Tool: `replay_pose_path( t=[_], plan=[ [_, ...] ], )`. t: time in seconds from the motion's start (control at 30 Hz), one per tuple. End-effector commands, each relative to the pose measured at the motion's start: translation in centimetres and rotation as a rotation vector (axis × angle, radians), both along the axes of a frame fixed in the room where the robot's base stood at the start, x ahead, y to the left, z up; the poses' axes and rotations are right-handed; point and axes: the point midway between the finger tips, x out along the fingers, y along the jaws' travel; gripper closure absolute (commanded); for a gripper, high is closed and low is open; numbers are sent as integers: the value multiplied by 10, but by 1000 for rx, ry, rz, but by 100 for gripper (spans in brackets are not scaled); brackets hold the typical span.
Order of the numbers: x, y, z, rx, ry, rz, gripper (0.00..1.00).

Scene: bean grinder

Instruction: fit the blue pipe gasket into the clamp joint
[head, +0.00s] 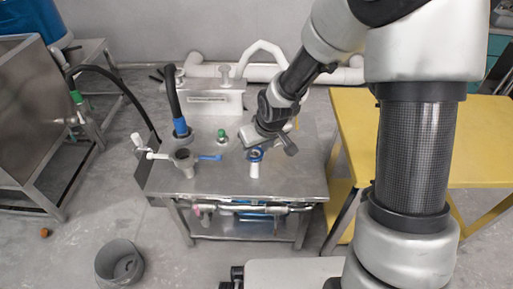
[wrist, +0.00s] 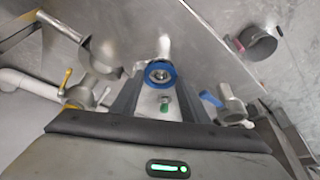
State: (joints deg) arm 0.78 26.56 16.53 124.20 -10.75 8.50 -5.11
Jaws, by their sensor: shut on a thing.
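The blue pipe gasket (head: 256,153) is a blue ring near the right part of the steel table. In the wrist view the gasket (wrist: 160,84) sits between the two dark fingers of my gripper (wrist: 158,76), which is shut on it. In the head view my gripper (head: 262,145) comes down from the upper right and partly hides the ring. A white pipe (head: 254,171) shows just in front of the gasket; it also shows in the wrist view (wrist: 164,46). A round metal end (wrist: 158,73) shows inside the ring. I cannot tell whether it is the clamp joint or whether the gasket touches it.
A small green-topped part (head: 222,137) and a blue-ended hose (head: 180,128) stand behind. A yellow table (head: 350,125) is at right, a grey bucket (head: 119,264) on the floor.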

Motion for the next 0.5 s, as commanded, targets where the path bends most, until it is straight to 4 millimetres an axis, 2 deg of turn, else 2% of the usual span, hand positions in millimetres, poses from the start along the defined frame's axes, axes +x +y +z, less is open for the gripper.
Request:
replay_pose_path(
  t=[0.5],
  plan=[
    [0,0,-14,0,0,0,80]
  ],
)
